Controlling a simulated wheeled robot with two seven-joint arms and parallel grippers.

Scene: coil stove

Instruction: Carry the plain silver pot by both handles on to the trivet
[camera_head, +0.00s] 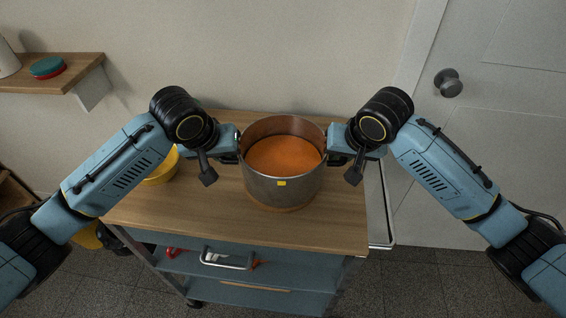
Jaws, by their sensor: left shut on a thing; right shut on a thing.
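The silver pot (262,188) is upright over the wooden cart top, with orange soup (283,156) inside and a small yellow mark on its front. My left gripper (238,146) is shut on the handle at the pot's left side. My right gripper (329,150) is shut on the handle at its right side. Both handles are mostly hidden by the grippers. A thin brownish edge shows under the front of the pot's base. I cannot tell if it is the trivet or a reflection, nor whether the pot touches what is below.
A yellow bowl (160,172) stands at the left, partly behind my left arm. A wall shelf (60,80) is at the upper left. A white door (500,150) is at the right.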

